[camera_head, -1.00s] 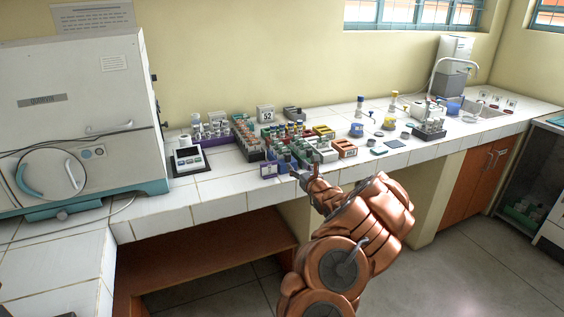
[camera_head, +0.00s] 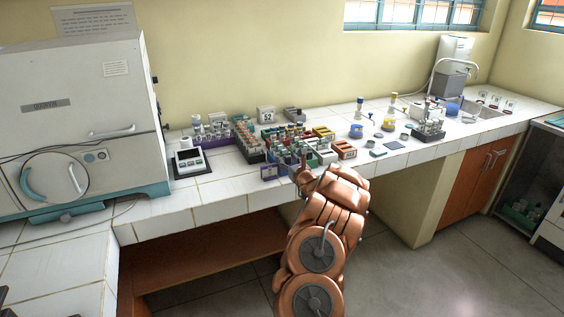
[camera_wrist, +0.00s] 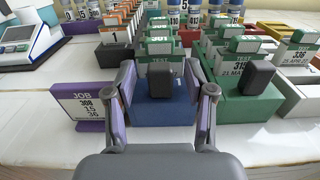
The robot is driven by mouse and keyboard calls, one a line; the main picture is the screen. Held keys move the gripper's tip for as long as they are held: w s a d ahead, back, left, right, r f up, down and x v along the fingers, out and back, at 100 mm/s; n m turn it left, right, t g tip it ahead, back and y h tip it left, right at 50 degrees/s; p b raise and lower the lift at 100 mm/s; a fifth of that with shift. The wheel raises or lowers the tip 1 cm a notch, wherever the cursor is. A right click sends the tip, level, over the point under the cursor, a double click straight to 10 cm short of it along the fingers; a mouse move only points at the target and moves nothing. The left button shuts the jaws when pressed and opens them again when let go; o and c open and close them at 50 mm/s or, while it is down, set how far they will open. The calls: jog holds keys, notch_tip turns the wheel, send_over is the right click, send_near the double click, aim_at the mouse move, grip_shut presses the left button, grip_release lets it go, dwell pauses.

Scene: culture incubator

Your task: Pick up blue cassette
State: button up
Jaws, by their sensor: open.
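The blue cassette (camera_wrist: 164,112) is a blue block on the white counter in the middle of the wrist view. It has a dark upright knob and a green-and-white TEST label behind the knob. My gripper (camera_wrist: 161,72) is open, with one finger on either side of the block and knob. I cannot tell whether the fingers touch it. In the head view my gripper (camera_head: 302,168) is at the front of the rack group, and the blue cassette is hard to make out there.
A purple JOB sign (camera_wrist: 82,107) stands close to the left finger. A green block (camera_wrist: 248,105) with a similar knob is close to the right finger. Several labelled vials and cassettes crowd behind. A white scale (camera_head: 189,160) stands left. The front counter strip is clear.

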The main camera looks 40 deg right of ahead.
jog(key=shift+w, duration=0.1)
jog(key=shift+c, duration=0.2)
grip_shut()
